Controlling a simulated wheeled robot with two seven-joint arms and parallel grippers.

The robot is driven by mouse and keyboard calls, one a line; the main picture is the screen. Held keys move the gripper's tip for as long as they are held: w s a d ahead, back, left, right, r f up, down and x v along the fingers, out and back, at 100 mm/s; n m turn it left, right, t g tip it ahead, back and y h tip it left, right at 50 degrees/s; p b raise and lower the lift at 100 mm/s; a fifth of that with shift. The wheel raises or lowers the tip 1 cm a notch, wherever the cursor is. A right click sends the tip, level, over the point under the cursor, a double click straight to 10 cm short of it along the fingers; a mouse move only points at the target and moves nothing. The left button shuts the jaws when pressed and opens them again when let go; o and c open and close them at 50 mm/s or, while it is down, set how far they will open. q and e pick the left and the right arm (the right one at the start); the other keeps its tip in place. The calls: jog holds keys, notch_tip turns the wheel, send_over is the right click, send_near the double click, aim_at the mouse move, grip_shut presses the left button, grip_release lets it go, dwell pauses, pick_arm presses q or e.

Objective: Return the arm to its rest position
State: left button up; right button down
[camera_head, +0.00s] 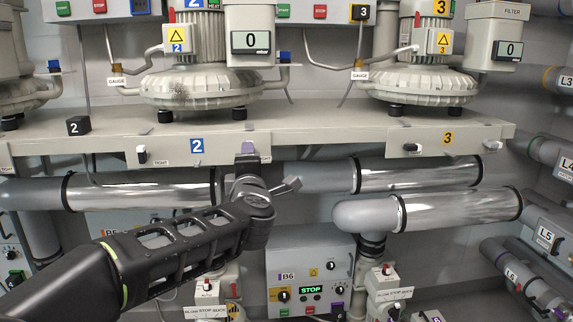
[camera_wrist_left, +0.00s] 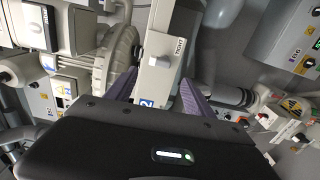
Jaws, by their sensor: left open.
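My left arm (camera_head: 180,245) reaches in from the lower left of the head view, its wrist raised in front of the shelf edge (camera_head: 330,142). In the left wrist view the two purple fingers of the gripper (camera_wrist_left: 158,90) stand apart. The grey knob marked TIGHT (camera_wrist_left: 159,62) and the shelf front show between and beyond them. I see nothing held; whether a finger touches the shelf is unclear. My right gripper is not in view.
Blower 2 (camera_head: 200,88) and blower 3 (camera_head: 418,86) stand on the shelf, their displays reading 0. Shiny pipes (camera_head: 440,176) run below. Control box B6 (camera_head: 310,265) is below right of my wrist. Several labelled pipes (camera_head: 545,152) line the right wall.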

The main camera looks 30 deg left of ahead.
pick_arm(q)
jog(key=w+d+f+m+h+p, duration=0.1)
jog(key=w+d+f+m+h, duration=0.25)
jog(key=d+f+m, duration=0.6)
jog(key=w+d+f+m+h+p, duration=0.1)
jog(key=w+d+f+m+h, duration=0.35)
jog(key=f, duration=0.75)
jog(key=s+d+f+m+g+h+p, duration=0.1)
jog(key=s+d+f+m+g+h, duration=0.2)
jog(key=d+f, duration=0.45)
jog(key=s+d+f+m+g+h+p, duration=0.15)
jog(key=s+d+f, duration=0.3)
jog(key=f, duration=0.55)
jog(key=s+d+f+m+g+p, duration=0.1)
jog(key=s+d+f+g, duration=0.2)
jog(key=s+f, duration=0.3)
jog(key=s+d+f+m+g+h+p, duration=0.1)
jog(key=s+f, duration=0.5)
jog(key=s, duration=0.7)
jog(key=s+d+f+m+g+h+p, duration=0.1)
jog(key=s+d+f+g, duration=0.4)
jog(key=s, duration=0.5)
jog(key=d+f+m+p, duration=0.1)
jog(key=d+m, duration=0.1)
jog(key=shift+s+d+f, duration=0.15)
jog(key=shift+s+d, duration=0.15)
jog(key=shift+h, duration=0.25)
